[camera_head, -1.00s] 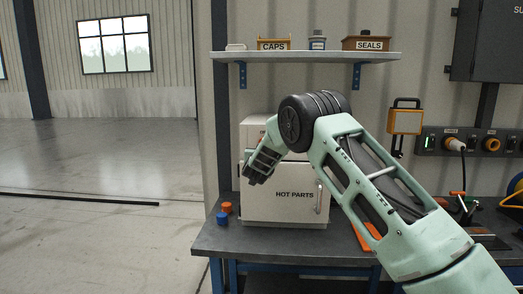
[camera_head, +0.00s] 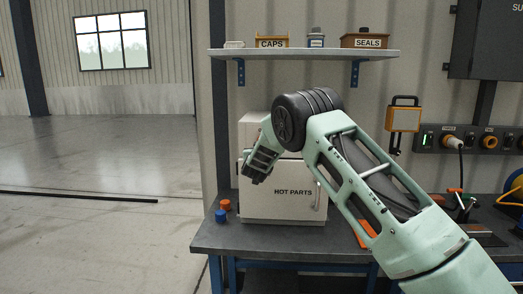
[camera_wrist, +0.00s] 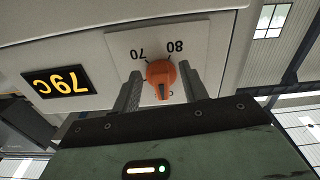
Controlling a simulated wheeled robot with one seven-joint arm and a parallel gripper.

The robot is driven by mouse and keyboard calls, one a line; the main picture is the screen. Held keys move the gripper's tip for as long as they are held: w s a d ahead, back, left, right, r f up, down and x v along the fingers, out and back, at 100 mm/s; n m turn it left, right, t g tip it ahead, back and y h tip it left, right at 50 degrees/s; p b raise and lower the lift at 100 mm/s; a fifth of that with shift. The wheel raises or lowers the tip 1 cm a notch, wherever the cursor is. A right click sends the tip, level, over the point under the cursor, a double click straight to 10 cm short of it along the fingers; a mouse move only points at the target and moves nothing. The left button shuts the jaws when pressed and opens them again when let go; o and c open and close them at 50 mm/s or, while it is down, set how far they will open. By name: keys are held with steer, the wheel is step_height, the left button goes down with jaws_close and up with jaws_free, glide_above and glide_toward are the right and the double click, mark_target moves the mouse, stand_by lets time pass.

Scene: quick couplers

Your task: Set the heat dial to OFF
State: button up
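The heat dial (camera_wrist: 161,75) is an orange-red round knob on a pale square plate in the wrist view, which shows the scene upside down. Numbers 70 and 80 are printed by it; other marks are hidden behind my gripper. A dark mark on the knob points toward the picture's bottom. My gripper (camera_wrist: 161,88) has one finger on each side of the knob, with narrow gaps, apparently not clamped. In the head view my gripper (camera_head: 256,168) is at the front of the white HOT PARTS cabinet (camera_head: 270,205); the dial is hidden there.
The cabinet stands on a dark workbench (camera_head: 285,240), with a door handle (camera_head: 317,195) at its right. Orange (camera_head: 225,204) and blue (camera_head: 220,216) caps lie left of it. A shelf (camera_head: 300,54) with bins hangs above. A power strip (camera_head: 470,140) is at right.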

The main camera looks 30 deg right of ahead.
steer(key=b+v, duration=0.5)
steer(key=v, duration=1.2)
steer(key=shift+s+a, duration=0.2)
